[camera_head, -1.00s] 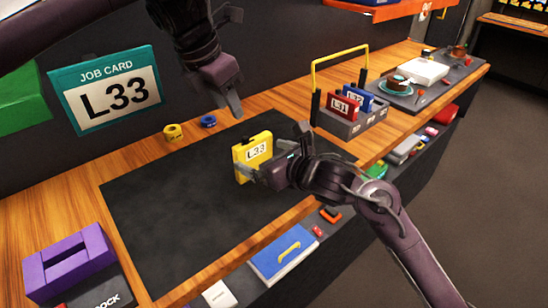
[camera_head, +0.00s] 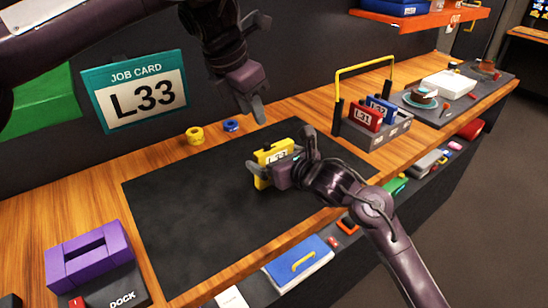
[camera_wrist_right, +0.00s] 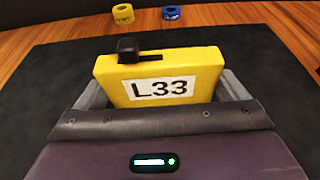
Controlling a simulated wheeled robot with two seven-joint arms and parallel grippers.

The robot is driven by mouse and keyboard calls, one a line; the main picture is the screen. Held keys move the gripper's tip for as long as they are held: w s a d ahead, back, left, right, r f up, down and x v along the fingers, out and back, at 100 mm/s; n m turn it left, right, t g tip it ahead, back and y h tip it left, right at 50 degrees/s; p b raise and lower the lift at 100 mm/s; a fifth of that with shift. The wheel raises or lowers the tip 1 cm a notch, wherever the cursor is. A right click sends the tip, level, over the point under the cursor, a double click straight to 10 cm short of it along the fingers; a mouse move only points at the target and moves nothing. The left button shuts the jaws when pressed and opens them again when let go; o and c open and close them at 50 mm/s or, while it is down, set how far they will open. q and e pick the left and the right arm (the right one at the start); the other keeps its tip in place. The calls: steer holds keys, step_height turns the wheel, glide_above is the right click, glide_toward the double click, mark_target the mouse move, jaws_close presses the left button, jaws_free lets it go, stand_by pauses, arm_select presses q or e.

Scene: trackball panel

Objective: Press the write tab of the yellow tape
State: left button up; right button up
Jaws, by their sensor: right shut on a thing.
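The yellow tape (camera_head: 262,176) labelled L33 stands over the dark mat (camera_head: 185,220) in the head view, partly hidden by my right gripper (camera_head: 272,176). In the right wrist view the yellow tape (camera_wrist_right: 185,67) sits between the two fingers of my right gripper (camera_wrist_right: 160,95), which is shut on it. A black tab (camera_wrist_right: 128,48) stands up from the tape's top edge, left of its middle. I cannot tell whether the tape touches the mat. My left gripper (camera_head: 258,108) hangs above the mat's back edge, apart from the tape. Its finger opening is not clear.
A yellow roll (camera_head: 195,136) and a blue roll (camera_head: 231,126) lie behind the mat. A rack (camera_head: 378,138) with a yellow handle holds red and blue tapes at right. A purple block (camera_head: 88,258) sits on the dock at front left. The job card (camera_head: 135,90) reads L33.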

arm_select(q)
steer(key=shift+f, duration=0.2)
steer(key=shift+c, duration=1.1)
steer(key=f+m+h, duration=0.1)
steer(key=f+h, duration=0.1)
steer(key=d+f+m+h, duration=0.1)
steer(key=f+h, duration=0.1)
steer(key=d+f+m+h, duration=0.1)
steer(key=f+h, duration=0.1)
steer(key=shift+s+d+f+g, duration=0.15)
steer(key=shift+d+f+g, duration=0.05)
steer(key=shift+f+g, duration=0.15)
jaws_close()
steer(key=s+a+f+n+t+h, duration=0.1)
steer(key=s+a+f+t+h, duration=0.1)
steer(key=a, duration=0.5)
steer(key=s+a+f+n+t+h, duration=0.1)
steer(key=s+a+f+t+h, duration=0.1)
steer(key=s+a+t, duration=0.3)
steer(key=shift+s+a+t+h, duration=0.15)
steer(key=shift+a+t+h, duration=0.6)
steer(key=shift+a+h, duration=0.2)
